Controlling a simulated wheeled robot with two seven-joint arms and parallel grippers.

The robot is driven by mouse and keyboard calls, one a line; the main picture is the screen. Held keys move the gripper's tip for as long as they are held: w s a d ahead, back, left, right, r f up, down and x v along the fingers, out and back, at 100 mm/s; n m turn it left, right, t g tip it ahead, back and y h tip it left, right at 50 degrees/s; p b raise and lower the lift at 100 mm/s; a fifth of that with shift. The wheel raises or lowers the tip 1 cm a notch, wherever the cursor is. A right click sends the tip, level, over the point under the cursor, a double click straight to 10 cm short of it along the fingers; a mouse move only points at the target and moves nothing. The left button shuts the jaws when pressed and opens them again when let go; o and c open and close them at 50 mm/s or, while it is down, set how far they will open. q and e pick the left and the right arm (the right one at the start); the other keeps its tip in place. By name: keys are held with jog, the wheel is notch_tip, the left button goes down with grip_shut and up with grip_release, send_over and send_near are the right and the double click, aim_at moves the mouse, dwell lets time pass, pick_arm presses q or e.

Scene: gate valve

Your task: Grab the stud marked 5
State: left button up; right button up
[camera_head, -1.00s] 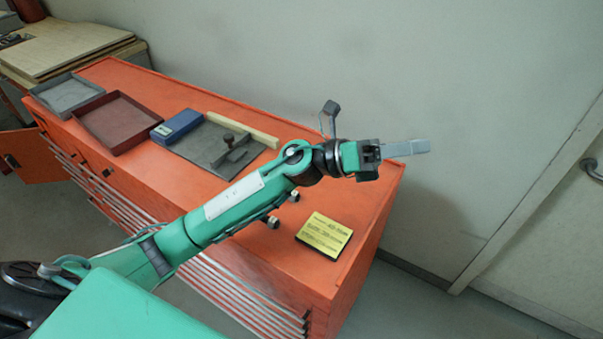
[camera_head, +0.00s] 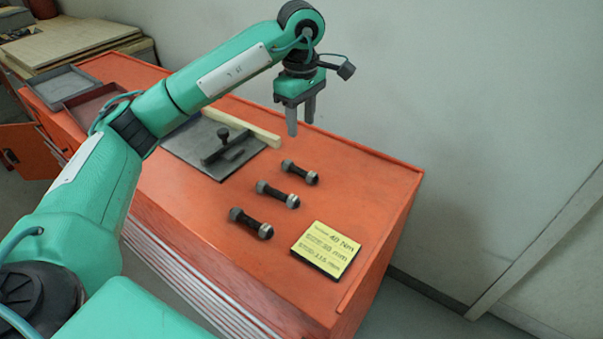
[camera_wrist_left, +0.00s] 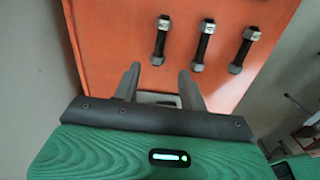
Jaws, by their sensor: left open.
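Three dark studs with grey nuts at their ends lie in a row on the orange cabinet top: a far stud (camera_head: 300,173), a middle stud (camera_head: 278,194) and a near stud (camera_head: 251,223). The left wrist view also shows a left stud (camera_wrist_left: 160,40), a centre stud (camera_wrist_left: 203,46) and a right stud (camera_wrist_left: 244,50). Small pale marks show on their nuts there, but I cannot read which is 5. My left gripper (camera_head: 300,124) is open and empty, pointing down above the cabinet, beyond the far stud in the head view. Its spread fingers (camera_wrist_left: 158,80) show in the wrist view. My right gripper is not in view.
A yellow note block (camera_head: 326,249) lies near the studs on the orange cabinet (camera_head: 365,185). A grey plate (camera_head: 180,152) with a dark tool, a pale wooden strip (camera_head: 245,124) and trays lie left. A wall stands behind. The cabinet's right end is clear.

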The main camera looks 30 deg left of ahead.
pick_arm(q)
send_over(299, 169)
jog(key=f, duration=0.4)
jog(key=f+p, duration=0.1)
jog(key=f, duration=0.2)
jog(key=shift+d+f, duration=0.2)
jog(key=shift+f, duration=0.6)
notch_tip(299, 169, down, 4)
jog(key=shift+a+r+p, duration=0.1)
jog(key=shift+a+p, duration=0.05)
jog(key=shift+p, duration=0.75)
jog(key=shift+f, duration=0.6)
jog(key=shift+c, duration=0.6)
grip_shut()
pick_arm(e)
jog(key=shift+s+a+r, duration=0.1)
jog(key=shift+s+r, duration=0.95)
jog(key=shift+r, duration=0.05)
